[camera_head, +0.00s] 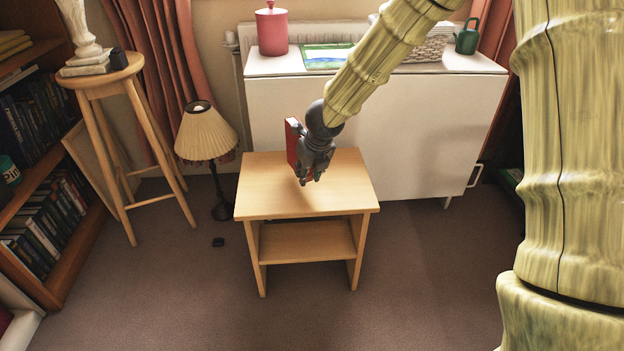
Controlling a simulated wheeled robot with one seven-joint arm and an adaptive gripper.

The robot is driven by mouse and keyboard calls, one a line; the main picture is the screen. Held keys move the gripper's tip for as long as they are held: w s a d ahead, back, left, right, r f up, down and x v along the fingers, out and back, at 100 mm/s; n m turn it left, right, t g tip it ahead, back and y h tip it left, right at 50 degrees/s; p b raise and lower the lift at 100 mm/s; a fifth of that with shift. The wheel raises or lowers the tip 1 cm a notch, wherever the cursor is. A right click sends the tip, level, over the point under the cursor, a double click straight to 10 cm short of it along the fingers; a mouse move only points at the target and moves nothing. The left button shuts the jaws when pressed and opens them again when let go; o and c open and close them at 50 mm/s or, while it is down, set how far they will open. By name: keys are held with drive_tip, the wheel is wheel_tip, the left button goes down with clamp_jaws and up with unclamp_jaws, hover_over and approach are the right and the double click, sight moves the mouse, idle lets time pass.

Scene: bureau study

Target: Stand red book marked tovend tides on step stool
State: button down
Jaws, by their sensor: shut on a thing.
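I cannot tell whether the book's lower edge touches the stool top. The stool has a lower shelf (305,243) that is empty. The title on the book cannot be read from here.
Behind the stool stands a white cabinet (370,140) bearing a red canister (271,30) and a green watering can (467,37). To the left are a lamp (206,135), a tall wooden stool (122,77) and a bookcase (70,240). The carpet in front is clear.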

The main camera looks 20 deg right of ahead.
sight(310, 185)
drive_tip(key=shift+w+d, duration=0.65)
drive_tip(key=shift+d, duration=0.3)
wheel_tip(310, 185, down, 4)
drive_tip(key=b, duration=0.2)
drive_tip(key=shift+r+b, duration=0.15)
drive_tip(key=shift+b, duration=0.25)
drive_tip(key=c, duration=1.2)
unclamp_jaws()
drive_tip(key=shift+s, duration=0.1)
drive_tip(key=shift+o, duration=0.2)
